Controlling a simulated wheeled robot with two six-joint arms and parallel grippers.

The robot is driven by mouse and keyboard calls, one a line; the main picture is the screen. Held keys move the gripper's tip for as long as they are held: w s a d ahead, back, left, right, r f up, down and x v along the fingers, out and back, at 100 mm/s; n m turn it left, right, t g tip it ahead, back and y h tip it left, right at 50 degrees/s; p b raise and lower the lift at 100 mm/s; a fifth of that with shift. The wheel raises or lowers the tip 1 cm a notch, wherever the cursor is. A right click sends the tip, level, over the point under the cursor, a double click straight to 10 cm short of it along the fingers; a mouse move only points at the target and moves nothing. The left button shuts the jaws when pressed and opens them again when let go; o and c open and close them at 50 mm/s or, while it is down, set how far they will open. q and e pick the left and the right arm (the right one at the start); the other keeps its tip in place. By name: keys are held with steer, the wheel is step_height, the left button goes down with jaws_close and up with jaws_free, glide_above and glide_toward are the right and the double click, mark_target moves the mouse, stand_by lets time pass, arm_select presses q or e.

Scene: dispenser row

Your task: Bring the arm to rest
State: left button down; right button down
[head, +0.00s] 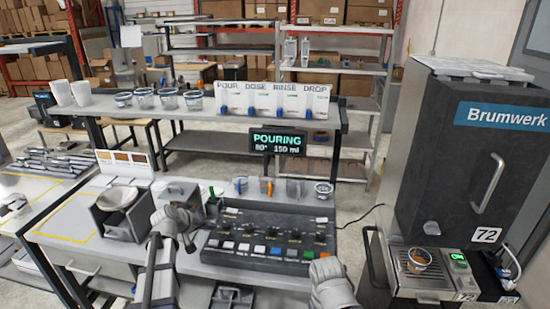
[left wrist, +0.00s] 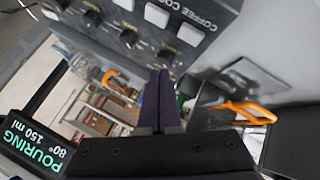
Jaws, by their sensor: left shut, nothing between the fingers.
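My left arm comes up from the bottom in the head view, left of the black control panel (head: 270,235). My left gripper (head: 190,236) is by the panel's left end, partly hidden by its own wrist. In the left wrist view its two dark fingers (left wrist: 160,80) lie together with nothing between them. The panel's knobs and buttons (left wrist: 158,15) show at the top of that view. Part of my right arm shows at the bottom of the head view, but its fingers are not visible.
A display reading POURING (head: 279,142) stands behind the panel; several cups line the bench. A Brumwerk machine (head: 490,155) stands at right, above a coffee unit holding a cup (head: 417,260). An orange-handled tool (left wrist: 245,112) shows in the wrist view.

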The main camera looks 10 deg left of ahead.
arm_select(q)
steer(key=shift+m+g, duration=0.9)
steer(key=d, duration=0.2)
steer(key=s+d+f, duration=0.1)
steer(key=d, duration=0.2)
steer(key=s+d, duration=0.1)
steer(key=d, duration=0.1)
steer(key=shift+s+d+f, duration=0.25)
steer(key=shift+d+f, duration=0.1)
steer(key=shift+f, duration=0.05)
steer(key=s+d+f+m+g+y, duration=0.2)
steer(key=s+d+m+g, duration=0.1)
steer(key=s+d, duration=0.7)
steer(key=s+d+f+m+g+y, duration=0.2)
steer(key=s+d+m+g, duration=0.2)
steer(key=s+d, duration=0.6)
steer(key=s, duration=0.3)
steer(key=shift+f, duration=0.25)
stand_by(0.4)
